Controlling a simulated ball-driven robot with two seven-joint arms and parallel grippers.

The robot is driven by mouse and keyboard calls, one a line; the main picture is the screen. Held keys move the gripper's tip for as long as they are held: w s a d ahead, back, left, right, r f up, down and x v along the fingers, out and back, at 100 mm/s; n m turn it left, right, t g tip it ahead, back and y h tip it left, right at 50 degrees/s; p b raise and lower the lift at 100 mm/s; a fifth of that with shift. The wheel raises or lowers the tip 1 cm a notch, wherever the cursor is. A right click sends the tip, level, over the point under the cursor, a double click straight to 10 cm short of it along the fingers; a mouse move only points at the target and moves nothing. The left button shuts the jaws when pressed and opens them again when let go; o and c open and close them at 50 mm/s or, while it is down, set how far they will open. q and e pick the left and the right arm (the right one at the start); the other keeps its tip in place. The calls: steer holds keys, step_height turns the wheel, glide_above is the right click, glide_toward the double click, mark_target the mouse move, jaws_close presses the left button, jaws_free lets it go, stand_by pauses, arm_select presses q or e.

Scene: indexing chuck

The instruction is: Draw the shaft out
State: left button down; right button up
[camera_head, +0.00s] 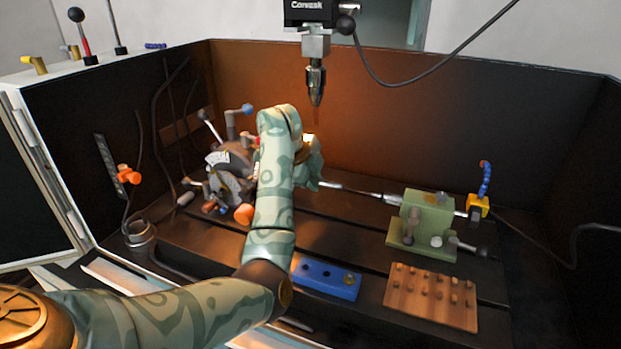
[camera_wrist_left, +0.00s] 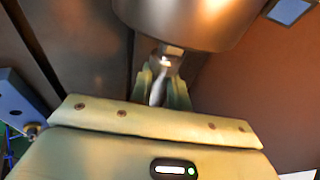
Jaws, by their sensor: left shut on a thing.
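The indexing chuck (camera_head: 228,172) stands at the left of the bed, partly hidden behind my left arm. My left gripper (camera_wrist_left: 162,82) shows in the wrist view with its pale green fingers shut on the bright metal shaft (camera_wrist_left: 158,92). The shaft meets a large, shiny round metal body (camera_wrist_left: 185,20) at the top of that view; how far it sits inside cannot be seen. In the head view, my left wrist hides the fingertips and the grip. A thin metal rod (camera_head: 350,190) runs right from the wrist towards the green tailstock (camera_head: 428,217). My right gripper is out of view.
A drill spindle (camera_head: 316,80) hangs above and behind my wrist. A blue block (camera_head: 327,279) and a wooden peg board (camera_head: 432,296) lie in front on the bed. A blue and yellow nozzle (camera_head: 480,200) stands at the right. Dark walls enclose the back and sides.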

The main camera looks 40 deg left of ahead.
mark_target(327, 182)
arm_select(q)
steer(key=shift+w+d, duration=0.25)
steer(key=shift+d, duration=0.55)
steer(key=shift+w+d, duration=0.2)
steer(key=shift+d, duration=0.6)
